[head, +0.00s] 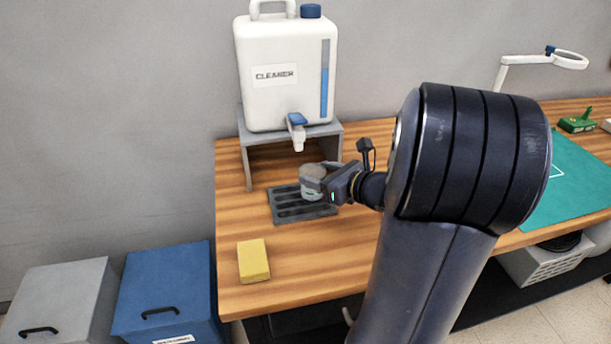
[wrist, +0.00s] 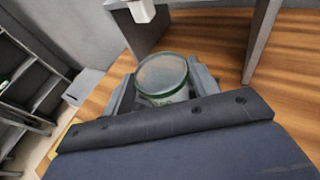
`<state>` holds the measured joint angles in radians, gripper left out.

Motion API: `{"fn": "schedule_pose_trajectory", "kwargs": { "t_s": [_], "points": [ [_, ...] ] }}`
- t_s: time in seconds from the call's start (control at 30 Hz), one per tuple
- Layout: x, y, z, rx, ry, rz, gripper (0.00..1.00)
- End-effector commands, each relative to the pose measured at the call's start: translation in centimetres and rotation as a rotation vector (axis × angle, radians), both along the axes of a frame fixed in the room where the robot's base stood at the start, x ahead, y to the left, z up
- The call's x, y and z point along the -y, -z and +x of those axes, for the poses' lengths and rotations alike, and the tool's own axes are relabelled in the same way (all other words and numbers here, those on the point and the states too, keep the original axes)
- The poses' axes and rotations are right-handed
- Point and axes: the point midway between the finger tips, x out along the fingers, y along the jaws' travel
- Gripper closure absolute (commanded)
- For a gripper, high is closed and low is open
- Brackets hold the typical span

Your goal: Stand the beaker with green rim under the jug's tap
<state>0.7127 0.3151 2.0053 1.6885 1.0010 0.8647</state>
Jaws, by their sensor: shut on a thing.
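The white jug (head: 284,95), labelled cleaner, stands on a grey stand (head: 246,160) at the back of the bench. Its tap (head: 298,132) has a blue lever and a white spout, and points down at the front. The spout also shows at the top of the wrist view (wrist: 142,10). My gripper (head: 316,182) is shut on the beaker with green rim (wrist: 163,78), one finger on each side of it. The beaker (head: 312,180) is upright over the dark drip tray (head: 287,213), below and slightly right of the spout in the head view. I cannot tell whether it touches the tray.
A yellow sponge (head: 253,261) lies at the bench's front left. The stand's legs rise close behind the beaker. A green mat (head: 575,185) lies at the right beyond my arm. A grey bin (head: 60,295) and a blue bin (head: 163,290) stand left of the bench.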

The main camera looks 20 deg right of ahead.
Motion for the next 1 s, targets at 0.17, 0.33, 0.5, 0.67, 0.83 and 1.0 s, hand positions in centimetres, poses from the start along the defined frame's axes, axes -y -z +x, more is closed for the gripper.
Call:
{"fn": "schedule_pose_trajectory", "kwargs": {
  "t_s": [0.17,0.33,0.5,0.67,0.83,1.0],
  "points": [
    [-1.1,0.0,2.8,0.000,-0.003,0.001,0.66],
    [-1.5,0.0,4.0,0.000,-0.002,0.000,0.66],
    [-1.6,2.4,4.4,-0.005,0.001,0.004,0.66],
    [-1.6,3.5,4.4,-0.001,0.001,-0.001,0.66],
    [-1.6,3.5,4.4,0.000,0.001,-0.001,0.66],
    [-1.6,3.9,4.4,0.000,0.001,-0.001,0.66]
  ]
}}
